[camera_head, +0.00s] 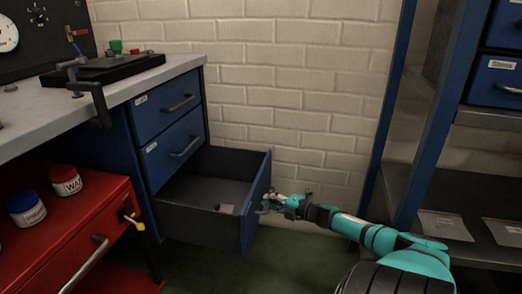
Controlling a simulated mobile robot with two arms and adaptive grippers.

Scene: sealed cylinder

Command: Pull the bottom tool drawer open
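The blue bottom tool drawer (255,198) is pulled well out of the cabinet under the workbench. My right arm comes in from the lower right. My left gripper is out of view.
Two upper blue drawers (168,108) (176,150) are shut. A red cabinet (85,235) with jars on top stands at the left front. A blue shelf rack (385,130) stands at the right. Green floor (290,262) is clear between them.

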